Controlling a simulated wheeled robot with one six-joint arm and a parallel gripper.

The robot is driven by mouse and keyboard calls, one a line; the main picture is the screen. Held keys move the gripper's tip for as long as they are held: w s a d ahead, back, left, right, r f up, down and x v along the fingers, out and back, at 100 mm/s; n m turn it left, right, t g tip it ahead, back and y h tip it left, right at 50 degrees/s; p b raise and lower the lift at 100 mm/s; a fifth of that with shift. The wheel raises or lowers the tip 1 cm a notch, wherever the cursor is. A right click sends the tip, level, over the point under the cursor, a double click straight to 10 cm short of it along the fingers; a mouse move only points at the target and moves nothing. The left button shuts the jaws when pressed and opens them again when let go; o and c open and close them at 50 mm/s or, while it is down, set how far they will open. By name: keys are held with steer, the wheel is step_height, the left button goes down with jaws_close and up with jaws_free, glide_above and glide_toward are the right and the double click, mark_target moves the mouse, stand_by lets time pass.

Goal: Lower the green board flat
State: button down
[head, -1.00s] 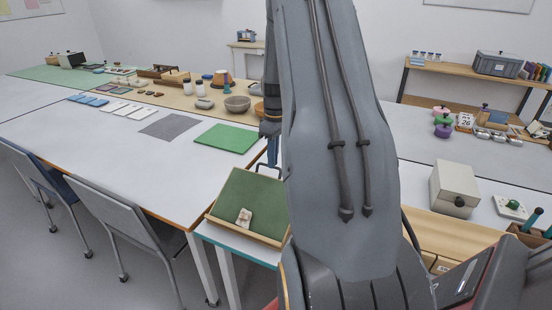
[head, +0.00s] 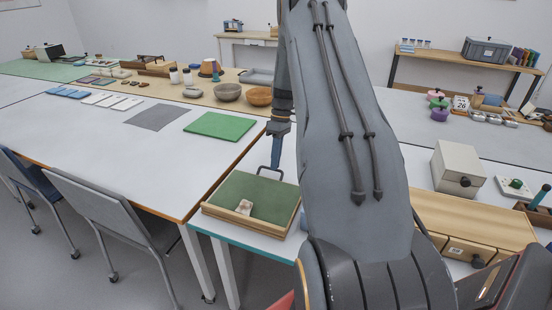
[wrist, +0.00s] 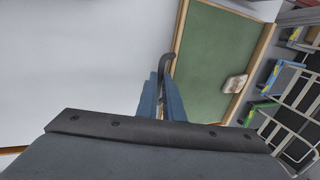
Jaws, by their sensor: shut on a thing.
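The green board (head: 262,191) has a wooden frame, a front ledge and a dark handle (head: 270,170) at its far edge. It lies at a low angle on the near end of a teal-edged table; I cannot tell if it is fully flat. A pale sherd (head: 244,207) rests on it near the ledge, and shows in the wrist view (wrist: 235,83). My gripper (head: 275,160) is at the far edge, shut on the handle, its blue fingers pointing down. In the wrist view the fingers (wrist: 161,98) close around the handle (wrist: 168,63) beside the board's frame.
A flat green mat (head: 219,126) and a grey mat (head: 160,117) lie on the white table to the left. Bowls (head: 227,92) stand behind. A wooden drawer unit (head: 470,225) and a cream box (head: 458,168) are to the right. Chairs (head: 110,215) stand at the left.

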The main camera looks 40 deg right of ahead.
steer(key=shift+f, duration=0.4)
steer(key=c, duration=1.9)
jaws_free()
steer(key=shift+o, duration=0.2)
steer(key=shift+r, duration=0.1)
steer(key=shift+d+r, duration=0.15)
steer(key=shift+w+d+r, duration=0.1)
steer(key=shift+w+r, duration=0.05)
steer(key=shift+r, duration=0.15)
steer(key=b+v, duration=0.1)
steer(key=v, duration=0.6)
steer(key=shift+b, duration=0.4)
